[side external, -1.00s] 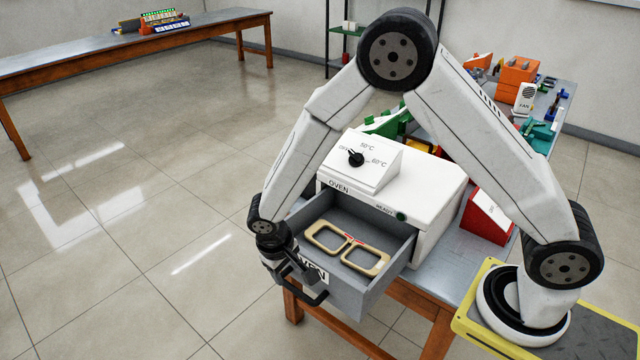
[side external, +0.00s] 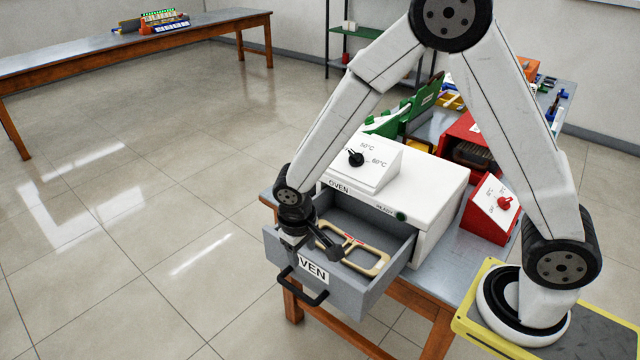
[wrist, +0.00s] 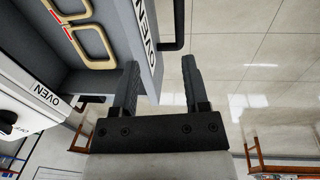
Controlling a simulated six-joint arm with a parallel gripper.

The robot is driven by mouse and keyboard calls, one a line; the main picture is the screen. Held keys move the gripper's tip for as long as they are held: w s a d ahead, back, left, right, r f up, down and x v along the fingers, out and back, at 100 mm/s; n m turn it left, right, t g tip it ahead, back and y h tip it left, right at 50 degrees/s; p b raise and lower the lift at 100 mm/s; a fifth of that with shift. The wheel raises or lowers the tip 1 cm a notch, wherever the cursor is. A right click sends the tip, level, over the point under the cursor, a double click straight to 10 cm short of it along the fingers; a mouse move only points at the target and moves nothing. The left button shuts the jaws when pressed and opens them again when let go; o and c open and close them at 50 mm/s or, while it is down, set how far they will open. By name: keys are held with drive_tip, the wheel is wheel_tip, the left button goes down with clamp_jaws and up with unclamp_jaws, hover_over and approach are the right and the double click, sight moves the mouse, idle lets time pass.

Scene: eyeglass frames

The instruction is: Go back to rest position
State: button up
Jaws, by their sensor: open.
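The beige eyeglass frame (side external: 377,250) with a red bridge lies in the open grey oven drawer (side external: 352,296). It also shows at the upper left of the wrist view (wrist: 98,65). My gripper (side external: 315,249) is above the drawer's front panel, at its left side, and partly covers the frame's left rim.
The white oven (side external: 440,196) with its dial stands behind the drawer on the workbench (side external: 455,262). A red box with a dial (side external: 490,212) is right of it. Green and red fixtures stand behind. The floor left of the drawer is clear.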

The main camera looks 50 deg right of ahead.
drive_tip(key=s+d+r+t+y, duration=0.1)
drive_tip(key=s+d+r+t, duration=0.1)
drive_tip(key=s+d+r, duration=0.5)
drive_tip(key=s, duration=0.3)
drive_tip(key=shift+d+r, duration=0.25)
drive_tip(key=shift+r, duration=0.1)
